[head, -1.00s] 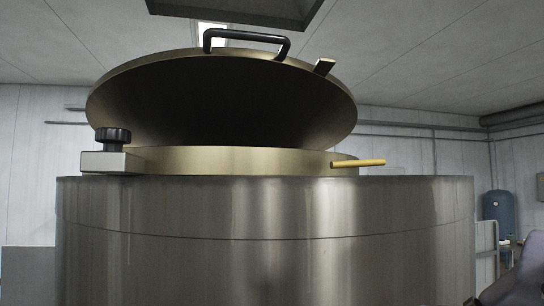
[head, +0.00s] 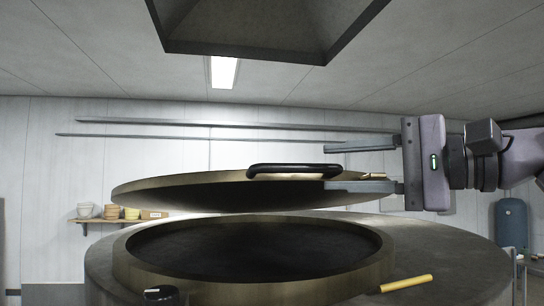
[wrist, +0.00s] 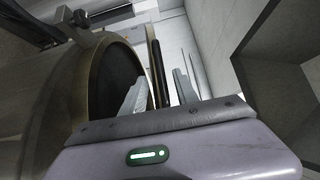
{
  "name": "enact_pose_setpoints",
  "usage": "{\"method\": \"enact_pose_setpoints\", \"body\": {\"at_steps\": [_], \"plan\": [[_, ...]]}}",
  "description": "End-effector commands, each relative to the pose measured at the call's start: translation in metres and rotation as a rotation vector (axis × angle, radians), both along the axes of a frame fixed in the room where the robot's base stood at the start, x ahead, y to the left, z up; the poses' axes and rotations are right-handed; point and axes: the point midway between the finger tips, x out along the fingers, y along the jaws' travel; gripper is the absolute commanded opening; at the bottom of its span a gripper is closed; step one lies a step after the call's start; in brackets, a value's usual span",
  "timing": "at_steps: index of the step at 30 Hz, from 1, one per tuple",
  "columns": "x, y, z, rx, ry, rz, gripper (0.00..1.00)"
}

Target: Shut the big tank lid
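The big tank (head: 470,245) stands with its round mouth open in the head view. Its brass-coloured lid (head: 190,194) is raised and tilted above the mouth, with a wide gap between lid and rim (head: 140,280). A black bar handle (head: 280,169) is on the lid. My gripper (head: 326,168) reaches in from the right, with its fingers spread above and below the level of the handle's right end. In the wrist view the dark handle (wrist: 157,72) shows between the two spread fingers (wrist: 160,88). I cannot tell whether either finger touches it.
A yellow bar (head: 406,283) and a black knob (head: 161,294) are at the tank's front. A dark hood (head: 265,25) hangs overhead. A shelf with pots (head: 110,218) is on the back wall at left, and a blue cylinder (head: 511,222) is far right.

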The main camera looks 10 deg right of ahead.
Motion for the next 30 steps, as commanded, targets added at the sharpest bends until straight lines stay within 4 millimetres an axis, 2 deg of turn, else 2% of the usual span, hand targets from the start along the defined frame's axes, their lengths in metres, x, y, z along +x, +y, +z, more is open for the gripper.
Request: {"method": "enact_pose_setpoints", "body": {"at_steps": [3, 9, 20, 21, 26, 27, 30], "plan": [[0.021, 0.024, 0.003, 0.001, 0.001, 0.007, 0.36], [0.045, 0.047, 0.001, 0.001, 0.001, 0.003, 0.36], [0.053, 0.053, -0.001, 0.0, 0.001, -0.001, 0.36], [0.053, 0.053, -0.001, 0.0, 0.001, -0.001, 0.34], [0.053, 0.053, -0.001, 0.0, 0.001, -0.001, 0.03], [0.053, 0.053, -0.001, 0.0, 0.001, -0.001, 0.0], [0.053, 0.053, -0.001, 0.0, 0.001, -0.001, 0.0]]}}
